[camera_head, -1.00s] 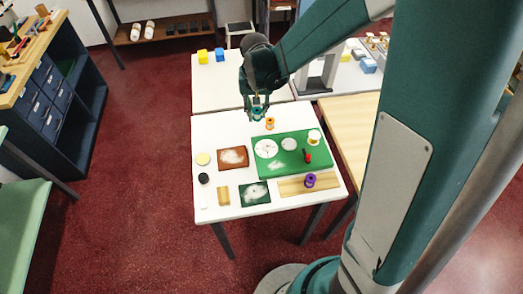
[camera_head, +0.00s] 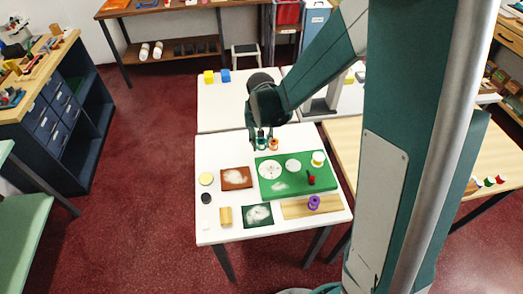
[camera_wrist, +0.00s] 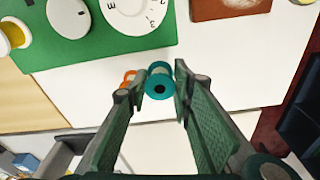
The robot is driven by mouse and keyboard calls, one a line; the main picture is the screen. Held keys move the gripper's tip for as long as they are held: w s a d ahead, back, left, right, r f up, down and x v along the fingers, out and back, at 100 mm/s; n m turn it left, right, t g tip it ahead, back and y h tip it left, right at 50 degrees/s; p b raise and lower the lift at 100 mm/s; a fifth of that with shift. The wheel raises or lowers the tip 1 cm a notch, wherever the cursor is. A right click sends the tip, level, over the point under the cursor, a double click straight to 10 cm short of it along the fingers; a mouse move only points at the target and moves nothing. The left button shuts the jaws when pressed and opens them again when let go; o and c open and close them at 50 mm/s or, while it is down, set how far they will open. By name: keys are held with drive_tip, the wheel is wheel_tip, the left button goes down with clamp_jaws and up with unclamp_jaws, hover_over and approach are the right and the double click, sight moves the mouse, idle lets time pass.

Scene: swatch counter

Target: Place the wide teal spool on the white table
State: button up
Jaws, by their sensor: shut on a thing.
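The wide teal spool (camera_wrist: 158,84) is between the two fingers of my gripper (camera_wrist: 160,86) in the wrist view, and my gripper is shut on it. In the head view the teal spool (camera_head: 261,146) is under my gripper (camera_head: 261,137), near the back edge of the white table (camera_head: 225,150). I cannot tell whether its base touches the tabletop. An orange spool (camera_head: 273,144) stands close beside it to the right, and it shows just left of the teal spool in the wrist view (camera_wrist: 128,77).
A green board (camera_head: 275,187) with white discs, a white spool (camera_head: 318,158) and a red piece (camera_head: 311,180) lies nearer. A brown patch (camera_head: 236,178), dark green patch (camera_head: 257,215) and purple spool (camera_head: 314,202) are on the same table. Bare tabletop lies left of the teal spool.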

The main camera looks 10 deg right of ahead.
sight(262, 149)
drive_tip(key=shift+f, duration=0.25)
drive_tip(key=shift+f, duration=0.1)
drive_tip(key=shift+f, duration=2)
drive_tip(key=shift+f+b, duration=0.1)
drive_tip(key=shift+b, duration=0.2)
drive_tip(key=o, duration=0.8)
drive_tip(key=shift+s+a+r+p, duration=0.1)
drive_tip(key=shift+s+r+p, duration=0.15)
drive_tip(key=shift+r, duration=1.8)
drive_tip(key=shift+s+r+p, duration=0.2)
drive_tip(key=shift+r, duration=1.8)
drive_tip(key=shift+s+a+r+p, duration=0.1)
drive_tip(key=shift+s+r+p, duration=0.15)
drive_tip(key=shift+r, duration=1.8)
